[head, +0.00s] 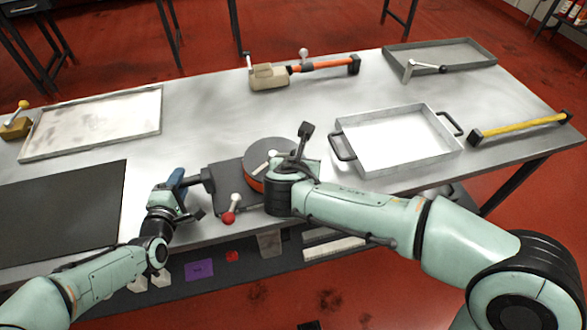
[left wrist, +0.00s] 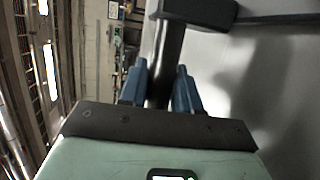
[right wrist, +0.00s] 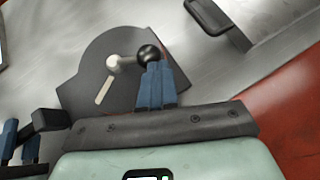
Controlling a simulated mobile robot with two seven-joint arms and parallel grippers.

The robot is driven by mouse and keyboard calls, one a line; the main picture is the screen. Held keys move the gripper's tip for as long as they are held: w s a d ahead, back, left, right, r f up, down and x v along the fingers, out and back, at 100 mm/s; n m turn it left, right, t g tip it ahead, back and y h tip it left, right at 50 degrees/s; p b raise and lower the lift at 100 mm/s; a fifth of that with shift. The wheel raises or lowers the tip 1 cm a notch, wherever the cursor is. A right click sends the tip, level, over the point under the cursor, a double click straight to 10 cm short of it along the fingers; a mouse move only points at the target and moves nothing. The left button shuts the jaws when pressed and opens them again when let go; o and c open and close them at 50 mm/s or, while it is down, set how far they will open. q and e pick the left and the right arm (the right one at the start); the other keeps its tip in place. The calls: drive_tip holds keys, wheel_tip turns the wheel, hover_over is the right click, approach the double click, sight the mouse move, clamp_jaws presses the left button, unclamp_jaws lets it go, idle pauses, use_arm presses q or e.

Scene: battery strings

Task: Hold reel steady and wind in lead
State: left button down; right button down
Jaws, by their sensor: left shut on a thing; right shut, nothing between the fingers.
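The reel (head: 256,153) is a dark disc with an orange rim, lying flat on a dark stand near the table's front edge. In the right wrist view the reel's face (right wrist: 85,85) carries a pale crank arm with a black knob (right wrist: 149,54). My left gripper (head: 178,184) is shut on a dark bar at the stand's left; the bar runs between its blue fingers in the left wrist view (left wrist: 164,65). My right gripper (right wrist: 154,75) is shut and empty, fingertips at the knob; I cannot tell whether they touch it. The lead is not clearly visible.
A lever with a red knob (head: 228,217) stands at the stand's front. A grey tray with black handles (head: 432,166) is right of the reel. An orange-handled tool (head: 320,66) and a yellow bar (head: 520,126) lie farther off. A black mat (head: 60,212) lies left.

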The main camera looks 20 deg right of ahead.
use_arm(q)
drive_tip(key=shift+s+a+f, duration=0.15)
drive_tip(key=shift+f, duration=0.4)
use_arm(e)
drive_tip(key=a+f+v, duration=0.1)
drive_tip(key=v, duration=1.2)
drive_tip(key=shift+s, duration=0.5)
drive_tip(key=shift+a, duration=0.15)
use_arm(q)
drive_tip(key=c, duration=0.7)
unclamp_jaws()
drive_tip(key=shift+w+r, duration=0.15)
drive_tip(key=shift+w, duration=0.05)
use_arm(e)
drive_tip(key=shift+w, duration=0.15)
use_arm(q)
drive_tip(key=shift+r, duration=0.1)
drive_tip(key=v, duration=1.2)
drive_tip(key=shift+r, duration=0.1)
